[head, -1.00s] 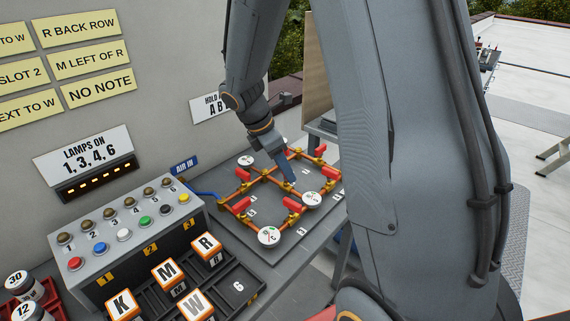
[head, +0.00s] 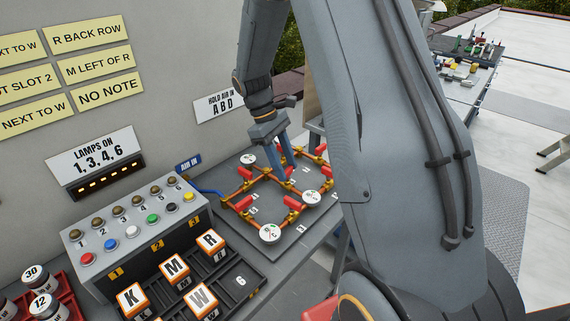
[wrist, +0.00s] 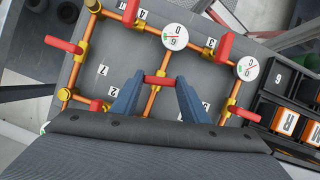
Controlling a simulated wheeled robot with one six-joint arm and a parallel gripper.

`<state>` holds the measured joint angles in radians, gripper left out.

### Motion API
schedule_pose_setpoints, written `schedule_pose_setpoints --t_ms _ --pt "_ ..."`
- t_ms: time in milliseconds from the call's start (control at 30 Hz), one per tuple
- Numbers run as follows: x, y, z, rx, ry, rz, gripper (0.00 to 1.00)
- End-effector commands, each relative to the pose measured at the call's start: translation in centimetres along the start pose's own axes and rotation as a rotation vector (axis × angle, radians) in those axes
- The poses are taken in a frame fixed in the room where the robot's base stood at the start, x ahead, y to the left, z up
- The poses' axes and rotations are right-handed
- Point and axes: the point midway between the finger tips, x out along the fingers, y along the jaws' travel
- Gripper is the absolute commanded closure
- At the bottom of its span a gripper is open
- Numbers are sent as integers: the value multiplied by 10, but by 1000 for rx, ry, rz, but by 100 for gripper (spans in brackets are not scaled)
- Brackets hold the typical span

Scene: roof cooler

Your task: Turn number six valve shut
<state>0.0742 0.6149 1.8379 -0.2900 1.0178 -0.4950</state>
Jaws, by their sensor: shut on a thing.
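My gripper (wrist: 158,84) points down over the pipe rig, its two blue fingers on either side of a red valve handle (wrist: 160,79). It is shut on this handle, which lies across its orange pipe. In the head view my gripper (head: 289,170) is at the middle of the rig, and its fingers partly hide the valve. The number tag of the held valve cannot be made out. Other red handles (wrist: 64,44) and (wrist: 225,46) stand around it. White round gauges (wrist: 174,37) and (wrist: 247,68) sit on the pipes.
A button box (head: 135,220) with lit lamps above it stands left of the rig. A black tray (head: 238,268) with letter blocks lies in front. The grey board (wrist: 95,55) carries several number tags. My own arm hides the rig's right side in the head view.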

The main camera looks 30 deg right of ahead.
Motion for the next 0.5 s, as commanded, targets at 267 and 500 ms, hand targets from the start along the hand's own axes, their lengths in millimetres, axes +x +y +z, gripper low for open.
schedule_pose_setpoints --t_ms 267,500 --pt "0 1 0 121 0 -51 82" --pt "0 2 0 161 1 -67 82"
